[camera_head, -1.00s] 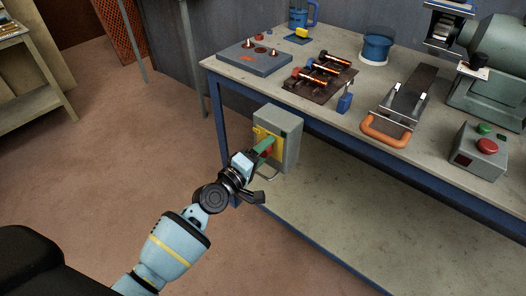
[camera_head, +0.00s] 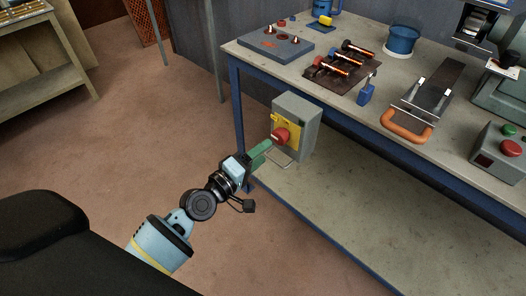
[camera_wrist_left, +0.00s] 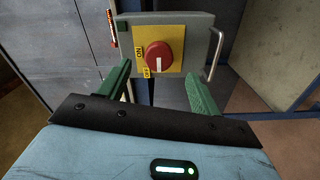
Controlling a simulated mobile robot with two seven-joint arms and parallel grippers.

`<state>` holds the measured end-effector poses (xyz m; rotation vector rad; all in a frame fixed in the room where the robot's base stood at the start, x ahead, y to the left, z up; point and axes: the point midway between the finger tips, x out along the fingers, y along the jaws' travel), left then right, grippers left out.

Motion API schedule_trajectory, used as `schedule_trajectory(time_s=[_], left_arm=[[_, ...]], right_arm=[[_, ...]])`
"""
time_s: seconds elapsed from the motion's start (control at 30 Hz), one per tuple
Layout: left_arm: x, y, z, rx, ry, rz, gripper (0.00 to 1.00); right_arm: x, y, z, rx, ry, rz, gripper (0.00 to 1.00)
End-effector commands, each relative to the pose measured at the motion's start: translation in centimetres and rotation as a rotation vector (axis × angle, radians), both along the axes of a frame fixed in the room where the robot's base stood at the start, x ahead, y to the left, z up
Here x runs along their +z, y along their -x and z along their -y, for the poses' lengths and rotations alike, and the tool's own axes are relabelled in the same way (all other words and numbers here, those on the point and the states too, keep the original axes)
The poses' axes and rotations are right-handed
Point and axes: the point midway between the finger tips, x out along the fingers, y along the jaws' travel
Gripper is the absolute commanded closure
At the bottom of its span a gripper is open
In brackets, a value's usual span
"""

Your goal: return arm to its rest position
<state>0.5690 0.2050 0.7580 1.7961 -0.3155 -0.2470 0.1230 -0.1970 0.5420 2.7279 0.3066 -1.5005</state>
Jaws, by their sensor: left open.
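My left arm comes in from the lower left in the head view. Its gripper (camera_head: 262,150) is near the grey switch box on the bench's front side. In the left wrist view the two green fingers (camera_wrist_left: 160,90) are apart with nothing between them. The red rotary knob (camera_head: 280,136) sits on a yellow plate on the box. It also shows in the left wrist view (camera_wrist_left: 158,56), beyond the fingertips and apart from them, its white mark pointing down towards the OFF label. My right gripper is not in view.
A handle sticks out from the switch box (camera_head: 304,118). Open floor (camera_head: 150,120) lies left of the bench.

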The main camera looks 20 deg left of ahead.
Motion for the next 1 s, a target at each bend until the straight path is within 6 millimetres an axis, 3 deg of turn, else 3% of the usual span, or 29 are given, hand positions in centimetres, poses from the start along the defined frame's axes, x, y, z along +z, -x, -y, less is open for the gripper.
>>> schedule_trajectory(time_s=[0.37, 0.47, 0.53, 0.67, 0.8, 1.0], left_arm=[[0.0, 0.0, 0.0, 0.000, 0.000, 0.000, 0.36], [-0.9, 0.7, 0.2, -0.002, -0.023, -0.012, 0.36], [-2.5, 2.1, 0.4, -0.006, -0.070, -0.035, 0.36], [-7.4, 7.0, 1.2, -0.030, -0.235, -0.103, 0.36], [-12.8, 14.2, 1.8, -0.086, -0.466, -0.189, 0.36], [-18.4, 25.2, 2.1, -0.208, -0.783, -0.309, 0.36]], right_arm=[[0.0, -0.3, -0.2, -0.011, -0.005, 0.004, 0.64], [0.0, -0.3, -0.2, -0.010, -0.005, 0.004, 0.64], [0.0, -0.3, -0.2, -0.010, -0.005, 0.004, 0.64], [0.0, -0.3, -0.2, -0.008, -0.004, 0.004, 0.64], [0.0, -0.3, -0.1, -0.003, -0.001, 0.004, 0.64], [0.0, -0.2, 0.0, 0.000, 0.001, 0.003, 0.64]])
